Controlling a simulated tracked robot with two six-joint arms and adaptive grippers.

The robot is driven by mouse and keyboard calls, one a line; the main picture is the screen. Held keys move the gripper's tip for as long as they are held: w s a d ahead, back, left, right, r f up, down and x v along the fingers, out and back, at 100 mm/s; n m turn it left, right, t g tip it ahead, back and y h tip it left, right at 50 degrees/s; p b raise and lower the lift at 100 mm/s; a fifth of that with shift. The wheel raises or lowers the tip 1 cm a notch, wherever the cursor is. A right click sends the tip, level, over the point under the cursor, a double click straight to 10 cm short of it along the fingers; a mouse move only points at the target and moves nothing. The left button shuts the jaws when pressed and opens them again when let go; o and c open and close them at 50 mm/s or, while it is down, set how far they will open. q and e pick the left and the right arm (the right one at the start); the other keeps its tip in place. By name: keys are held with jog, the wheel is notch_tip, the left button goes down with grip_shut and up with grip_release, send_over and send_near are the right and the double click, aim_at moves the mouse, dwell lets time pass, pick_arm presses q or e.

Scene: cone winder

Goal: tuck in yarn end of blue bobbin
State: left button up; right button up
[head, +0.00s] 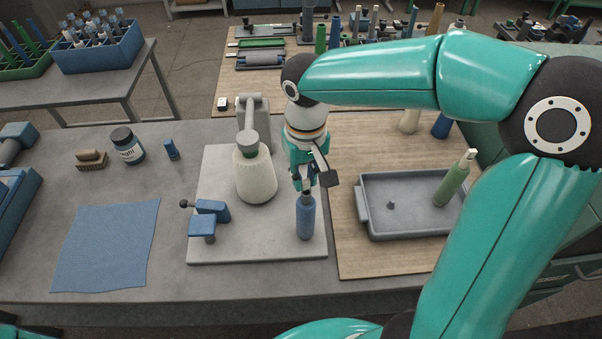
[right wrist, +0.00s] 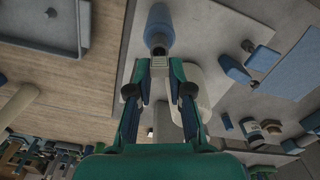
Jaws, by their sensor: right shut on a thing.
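The blue bobbin (head: 306,218) stands upright at the front right of the grey base plate (head: 263,246). It also shows in the right wrist view (right wrist: 158,28), just beyond the fingertips. My right gripper (head: 307,188) points down over the bobbin and is shut on its narrow top; the fingers also show in the right wrist view (right wrist: 159,64). The fingers hide part of the top. I cannot make out a loose yarn end. A cream cone (head: 256,175) stands on the winder, left of the gripper. My left gripper is not in view.
A blue clamp-like part (head: 203,224) sits at the plate's left. A grey tray (head: 405,232) with a green bobbin (head: 452,182) stands to the right. The bench front is clear.

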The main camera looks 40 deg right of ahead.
jog(key=shift+s+f+b, duration=0.15)
jog(key=shift+f+b, duration=0.3)
jog(key=shift+b, duration=0.05)
dwell(1.4)
jog(key=o, duration=1.2)
jog(key=shift+c, duration=0.2)
jog(key=shift+o, duration=0.4)
jog(key=shift+s, duration=0.1)
jog(key=shift+r+p, duration=2.85)
jog(key=shift+r, duration=0.65)
